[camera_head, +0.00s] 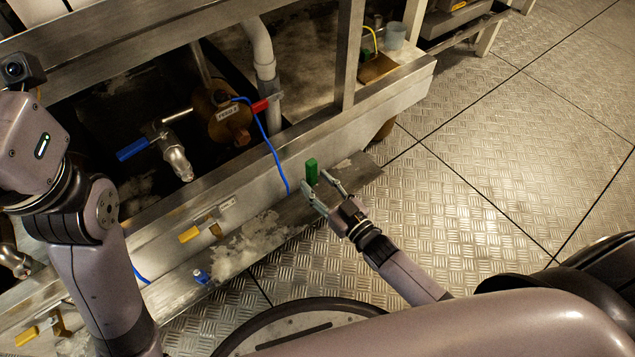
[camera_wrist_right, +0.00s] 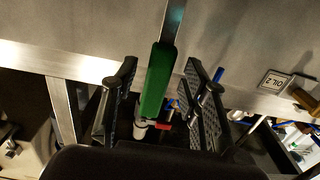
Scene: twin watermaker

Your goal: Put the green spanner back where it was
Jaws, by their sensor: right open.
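The green spanner (camera_head: 312,171) shows as a green handle by the lower metal ledge of the frame. In the right wrist view its green handle (camera_wrist_right: 157,82) lies between the two fingers, with a bare steel shank running up out of the picture. My right gripper (camera_head: 318,186) is open around the handle. In the right wrist view its dark ridged fingers (camera_wrist_right: 160,105) stand apart, with a visible gap on each side of the handle. What the spanner rests on or hangs from is not clear. My left arm is at the left; its fingers are not visible.
The metal ledge (camera_head: 262,235) carries white crust and a small blue fitting (camera_head: 201,276). A yellow-handled valve (camera_head: 190,234), a blue-handled valve (camera_head: 133,149) and a blue cable (camera_head: 272,150) are to the left. The tread-plate floor (camera_head: 480,150) is clear at the right.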

